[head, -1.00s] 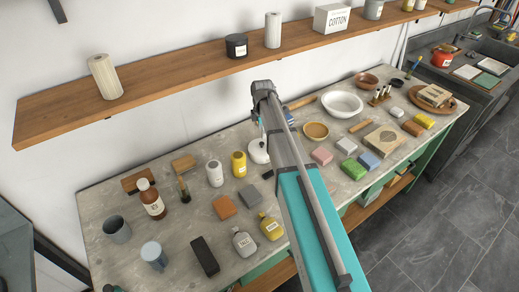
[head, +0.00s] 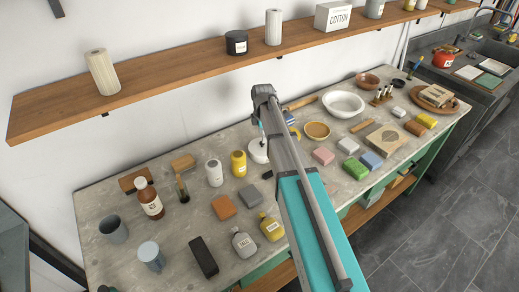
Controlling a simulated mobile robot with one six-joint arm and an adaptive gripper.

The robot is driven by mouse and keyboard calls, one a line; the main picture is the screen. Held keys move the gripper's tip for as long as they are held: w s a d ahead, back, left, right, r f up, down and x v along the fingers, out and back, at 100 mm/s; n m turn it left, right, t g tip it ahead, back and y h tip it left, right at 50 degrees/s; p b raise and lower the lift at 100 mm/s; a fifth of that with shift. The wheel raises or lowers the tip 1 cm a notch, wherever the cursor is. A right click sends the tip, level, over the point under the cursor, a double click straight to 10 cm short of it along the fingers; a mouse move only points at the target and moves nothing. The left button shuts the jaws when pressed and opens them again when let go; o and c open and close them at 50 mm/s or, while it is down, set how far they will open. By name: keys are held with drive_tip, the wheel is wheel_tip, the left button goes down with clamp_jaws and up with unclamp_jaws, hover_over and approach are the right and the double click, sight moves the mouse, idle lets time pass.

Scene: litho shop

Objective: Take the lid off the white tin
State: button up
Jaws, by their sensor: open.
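A low, round white vessel (head: 258,151) stands on the grey worktop in the head view, partly covered by my arm. It may be the white tin; its top and any lid on it cannot be made out clearly. A taller white canister (head: 214,173) with a dark mark on top stands to its left. My arm rises across the middle of the view and bends down behind itself near the low white vessel. My gripper is hidden behind the arm, so its contact with the vessel cannot be seen.
On the worktop (head: 180,225), a yellow canister (head: 238,164), a brown bottle (head: 149,199), grey cups and several blocks stand left of my arm. Bowls (head: 343,104), soaps and a box (head: 384,139) lie to the right. A wooden shelf (head: 180,78) runs above.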

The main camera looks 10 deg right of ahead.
sight(262, 145)
drive_tip(key=shift+s+f+b, duration=0.15)
drive_tip(key=shift+f+b, duration=1.95)
drive_tip(key=shift+f, duration=0.2)
clamp_jaws()
